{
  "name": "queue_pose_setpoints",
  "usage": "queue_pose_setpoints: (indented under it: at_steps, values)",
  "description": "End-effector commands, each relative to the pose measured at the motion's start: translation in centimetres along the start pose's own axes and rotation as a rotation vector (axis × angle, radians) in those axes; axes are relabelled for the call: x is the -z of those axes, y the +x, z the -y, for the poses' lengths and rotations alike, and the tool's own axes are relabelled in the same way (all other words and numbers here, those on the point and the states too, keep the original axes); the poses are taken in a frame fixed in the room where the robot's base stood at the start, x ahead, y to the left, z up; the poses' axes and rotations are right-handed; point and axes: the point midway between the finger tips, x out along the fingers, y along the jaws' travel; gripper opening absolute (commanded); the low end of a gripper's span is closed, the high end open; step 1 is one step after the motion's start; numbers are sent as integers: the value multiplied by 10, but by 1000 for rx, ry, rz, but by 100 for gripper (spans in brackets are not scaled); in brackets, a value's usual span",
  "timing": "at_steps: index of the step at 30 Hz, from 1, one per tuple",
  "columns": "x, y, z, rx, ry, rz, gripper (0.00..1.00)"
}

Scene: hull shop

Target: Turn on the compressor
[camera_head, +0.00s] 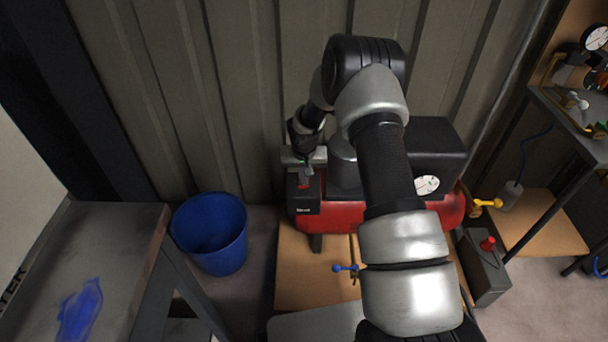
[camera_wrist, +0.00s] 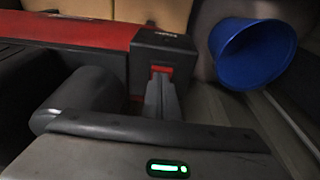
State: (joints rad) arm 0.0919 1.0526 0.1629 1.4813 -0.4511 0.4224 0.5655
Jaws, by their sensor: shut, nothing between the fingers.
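The compressor has a red tank (camera_head: 338,215) and a black motor housing (camera_head: 437,145), and stands against the wall behind my arm. A black switch box (camera_head: 305,204) sits at its left end, and it also shows in the wrist view (camera_wrist: 165,45). A red switch (camera_wrist: 161,69) is set in the box's face. My gripper (camera_head: 305,173) is shut and empty, directly over the box. In the wrist view its fingertips (camera_wrist: 160,80) are at the red switch and cover part of it. I cannot tell whether they touch it or whether the switch is on.
A blue bucket (camera_head: 211,232) stands left of the compressor. A yellow-handled valve (camera_head: 486,203) juts out at the tank's right end, and a blue-handled valve (camera_head: 345,268) is below.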

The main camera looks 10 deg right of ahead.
Motion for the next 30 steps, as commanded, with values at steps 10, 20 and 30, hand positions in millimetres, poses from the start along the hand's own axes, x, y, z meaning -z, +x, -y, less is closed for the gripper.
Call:
queue_pose_setpoints:
  at_steps: [10, 20, 30]
  values:
    - [-10, 15, 0, -1, -3, 1, 0]
    - [-8, 10, 0, 0, 0, 0, 0]
    - [5, 7, 0, 0, 0, 0, 0]
